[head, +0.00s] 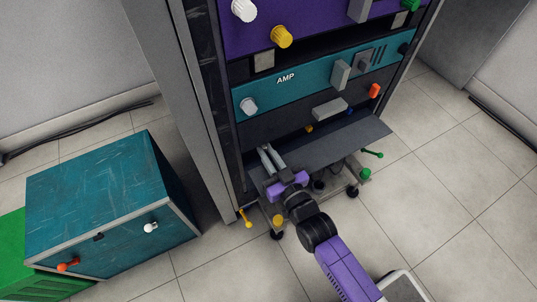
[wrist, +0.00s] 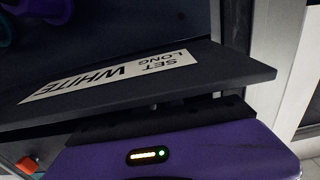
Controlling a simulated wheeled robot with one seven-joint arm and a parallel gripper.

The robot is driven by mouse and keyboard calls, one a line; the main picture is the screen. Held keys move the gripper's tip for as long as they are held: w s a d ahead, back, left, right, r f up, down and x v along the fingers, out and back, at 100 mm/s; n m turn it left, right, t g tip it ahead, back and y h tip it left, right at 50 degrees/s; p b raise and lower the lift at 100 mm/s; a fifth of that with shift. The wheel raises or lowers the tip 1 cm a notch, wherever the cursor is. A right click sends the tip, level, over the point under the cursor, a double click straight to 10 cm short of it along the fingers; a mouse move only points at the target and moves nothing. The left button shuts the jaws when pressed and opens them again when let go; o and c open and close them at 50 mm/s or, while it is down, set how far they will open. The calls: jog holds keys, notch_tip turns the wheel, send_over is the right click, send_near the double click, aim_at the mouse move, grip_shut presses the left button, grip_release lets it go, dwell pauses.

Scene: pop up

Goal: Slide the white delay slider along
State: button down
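I cannot pick out a white delay slider for certain in either view. In the head view, my gripper (head: 268,157) is low at the front of the rack, at the left end of a dark flap (head: 335,147). Its two pale fingers lie close side by side, and the gap between them is too small to judge. In the wrist view, a white label (wrist: 110,76) reading "SET LONG WHITE" shows upside down on a dark panel (wrist: 235,68). No fingertips show clearly there.
The rack carries a teal AMP unit (head: 310,78) with a white knob (head: 249,105), and a purple unit (head: 300,22) above. A pale grey block (head: 330,108) sits below AMP. A teal cabinet (head: 95,195) stands left. Floor at right is clear.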

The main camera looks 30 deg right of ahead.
jog(key=shift+d, duration=0.1)
jog(key=shift+s+d, duration=0.1)
jog(key=shift+d, duration=1.75)
jog(key=c, duration=1.4)
grip_release()
jog(key=shift+s, duration=0.1)
jog(key=s+p, duration=0.2)
jog(key=s, duration=0.5)
jog(key=shift+s, duration=0.3)
